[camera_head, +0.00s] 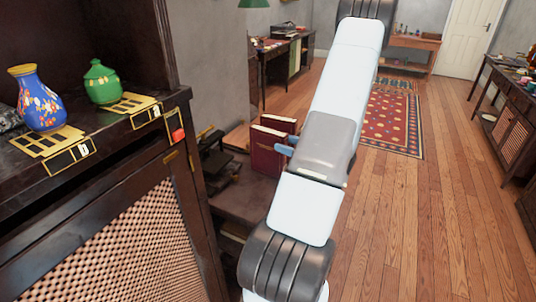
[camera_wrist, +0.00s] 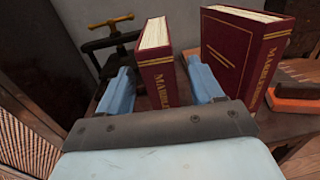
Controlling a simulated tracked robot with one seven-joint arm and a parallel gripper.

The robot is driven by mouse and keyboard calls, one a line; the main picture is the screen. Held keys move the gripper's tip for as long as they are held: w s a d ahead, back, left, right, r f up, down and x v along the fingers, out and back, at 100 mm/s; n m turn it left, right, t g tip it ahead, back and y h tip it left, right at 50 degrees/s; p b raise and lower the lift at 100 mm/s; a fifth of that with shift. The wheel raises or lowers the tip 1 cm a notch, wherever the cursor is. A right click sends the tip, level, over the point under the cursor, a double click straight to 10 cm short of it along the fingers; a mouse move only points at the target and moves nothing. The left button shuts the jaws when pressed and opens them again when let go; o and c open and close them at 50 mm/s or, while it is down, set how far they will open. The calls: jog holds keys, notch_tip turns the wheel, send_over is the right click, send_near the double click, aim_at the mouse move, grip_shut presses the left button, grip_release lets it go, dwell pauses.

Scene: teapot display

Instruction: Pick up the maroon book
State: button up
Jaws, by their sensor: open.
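Two maroon books with gold lettering stand upright on a low wooden table. In the wrist view the nearer maroon book (camera_wrist: 160,72) has its spine between the two blue fingers of my gripper (camera_wrist: 166,88), with a finger on each side and small gaps visible. The second maroon book (camera_wrist: 235,55) stands to the right, just beyond the right finger. In the head view the front maroon book (camera_head: 268,152) shows its cover, and the other maroon book (camera_head: 280,123) is behind it. My gripper (camera_head: 287,144) is open beside them, partly hidden by my arm.
A dark metal press (camera_wrist: 110,38) stands left of the books. An orange-and-black object (camera_wrist: 292,100) lies at the right. A cabinet at the left of the head view holds a blue vase (camera_head: 38,100) and a green lidded jar (camera_head: 101,83). Open wooden floor lies right.

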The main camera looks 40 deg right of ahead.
aim_at(274, 139)
jog(key=shift+x, duration=2.65)
jog(key=shift+r, duration=0.2)
grip_shut()
